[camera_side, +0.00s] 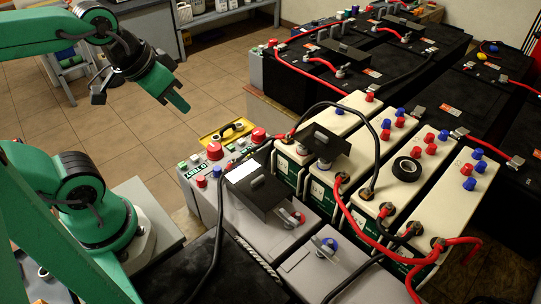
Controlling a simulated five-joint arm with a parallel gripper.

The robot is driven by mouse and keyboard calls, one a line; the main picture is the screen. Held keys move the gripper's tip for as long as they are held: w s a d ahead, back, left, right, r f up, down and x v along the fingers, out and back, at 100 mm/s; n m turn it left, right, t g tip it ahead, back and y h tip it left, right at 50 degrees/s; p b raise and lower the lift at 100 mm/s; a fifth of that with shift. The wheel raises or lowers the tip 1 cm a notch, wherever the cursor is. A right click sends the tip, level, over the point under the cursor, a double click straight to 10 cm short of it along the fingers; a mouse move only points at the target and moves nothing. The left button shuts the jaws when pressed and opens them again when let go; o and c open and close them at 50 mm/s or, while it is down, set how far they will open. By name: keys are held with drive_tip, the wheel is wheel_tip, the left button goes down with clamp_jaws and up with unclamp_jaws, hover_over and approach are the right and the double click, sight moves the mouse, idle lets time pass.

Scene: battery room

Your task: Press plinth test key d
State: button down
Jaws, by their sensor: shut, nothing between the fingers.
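My gripper (180,103) is shut and empty. It hangs in the air at the upper left, fingers pointing down and right, well above the floor and apart from the grey plinth (208,208). The plinth stands below and to the right of it. A red knob (201,181) and a blue knob (217,171) sit close to the label. Which one is key d, I cannot tell.
A grey box with a black cover (262,195) stands just right of the label. White-topped battery cells (360,160) with red and black cables fill the middle. A yellow case (227,131) lies behind the buttons. The air between my gripper and the plinth looks clear.

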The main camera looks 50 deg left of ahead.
drive_tip(key=shift+w+a, duration=0.1)
idle(0.5)
drive_tip(key=g, duration=0.6)
hover_over(198, 157)
wheel_tip(198, 157, down, 14)
drive_tip(key=shift+r, duration=0.15)
drive_tip(key=shift+a, duration=0.1)
drive_tip(key=shift+f, duration=7)
drive_tip(key=shift+f, duration=0.1)
